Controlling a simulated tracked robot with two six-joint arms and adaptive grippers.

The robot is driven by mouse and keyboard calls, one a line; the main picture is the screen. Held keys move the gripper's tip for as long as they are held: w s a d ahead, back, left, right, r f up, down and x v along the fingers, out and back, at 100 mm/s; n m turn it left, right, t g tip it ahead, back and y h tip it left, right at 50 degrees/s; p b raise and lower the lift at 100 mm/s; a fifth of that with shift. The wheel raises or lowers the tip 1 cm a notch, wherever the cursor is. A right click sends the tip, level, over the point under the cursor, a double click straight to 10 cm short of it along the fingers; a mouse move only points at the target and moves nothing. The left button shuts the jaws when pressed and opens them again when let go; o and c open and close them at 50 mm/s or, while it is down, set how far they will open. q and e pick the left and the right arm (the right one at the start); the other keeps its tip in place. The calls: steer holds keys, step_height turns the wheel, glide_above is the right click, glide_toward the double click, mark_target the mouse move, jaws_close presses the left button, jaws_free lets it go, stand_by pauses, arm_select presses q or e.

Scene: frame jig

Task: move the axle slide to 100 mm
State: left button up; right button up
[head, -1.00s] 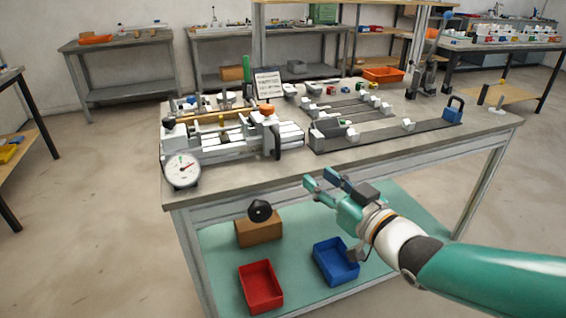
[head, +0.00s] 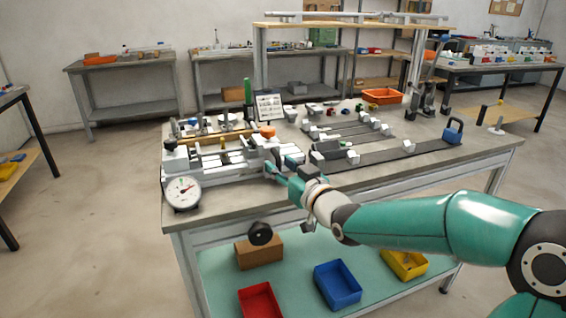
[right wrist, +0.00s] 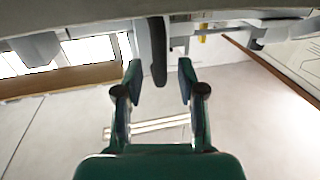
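The metal jig (head: 228,164) lies at the front left of the workbench. At its right end stands a grey block with an orange knob (head: 267,131), which looks like the axle slide; the scale reading is too small to tell. My right gripper (head: 280,167) is at this block's front side, over the bench's front edge. In the right wrist view my right gripper (right wrist: 159,78) is open, with a dark upright handle (right wrist: 158,55) between or just beyond its fingertips. I cannot tell whether they touch. The handle is mostly hidden in the head view. My left gripper is not in view.
A round dial gauge (head: 182,193) stands at the jig's front left corner. A dark rail (head: 385,153) with small blocks lies to the right, with a blue padlock-shaped piece (head: 453,131) at its end. Red (head: 260,302) and blue (head: 337,285) bins sit on the shelf below.

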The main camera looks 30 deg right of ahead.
steer(key=shift+w, duration=0.7)
jaws_close()
